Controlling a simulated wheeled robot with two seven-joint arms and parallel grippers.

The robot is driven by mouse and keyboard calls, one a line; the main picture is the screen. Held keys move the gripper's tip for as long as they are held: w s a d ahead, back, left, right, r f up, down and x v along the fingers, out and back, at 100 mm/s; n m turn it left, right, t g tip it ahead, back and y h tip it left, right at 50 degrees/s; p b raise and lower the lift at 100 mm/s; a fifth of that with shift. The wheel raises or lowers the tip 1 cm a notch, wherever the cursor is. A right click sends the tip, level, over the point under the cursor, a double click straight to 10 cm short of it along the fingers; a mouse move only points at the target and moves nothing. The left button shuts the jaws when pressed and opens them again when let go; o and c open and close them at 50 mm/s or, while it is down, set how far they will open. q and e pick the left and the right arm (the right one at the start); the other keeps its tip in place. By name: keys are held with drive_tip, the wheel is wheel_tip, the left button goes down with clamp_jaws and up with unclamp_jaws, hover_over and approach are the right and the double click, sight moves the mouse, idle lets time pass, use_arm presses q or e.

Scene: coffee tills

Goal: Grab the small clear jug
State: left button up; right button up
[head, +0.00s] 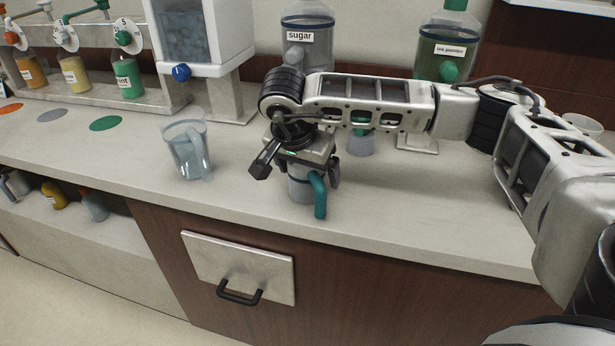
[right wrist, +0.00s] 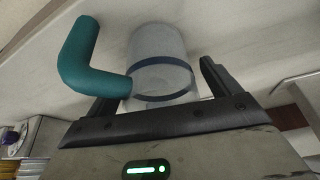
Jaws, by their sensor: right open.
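A small clear jug (head: 300,188) with a dark band and a teal handle (head: 319,195) stands upright on the counter, under my right gripper (head: 304,177). The right wrist view shows this jug (right wrist: 160,55) between the two black fingers of the gripper (right wrist: 157,88), which are open. The teal handle (right wrist: 78,60) is on the left there, by the left finger. I cannot tell whether a finger touches the jug. Another clear jug (head: 187,152) with a clear handle stands to the left on the counter. My left gripper is not in view.
A sugar dispenser (head: 307,38) and a green-filled dispenser (head: 446,50) stand behind my right arm. An ice-like dispenser (head: 200,35) and a syrup rack (head: 75,70) stand at the back left. The counter (head: 240,170) is clear between the two jugs.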

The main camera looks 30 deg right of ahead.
drive_tip(key=c, duration=1.1)
drive_tip(key=shift+r, duration=0.15)
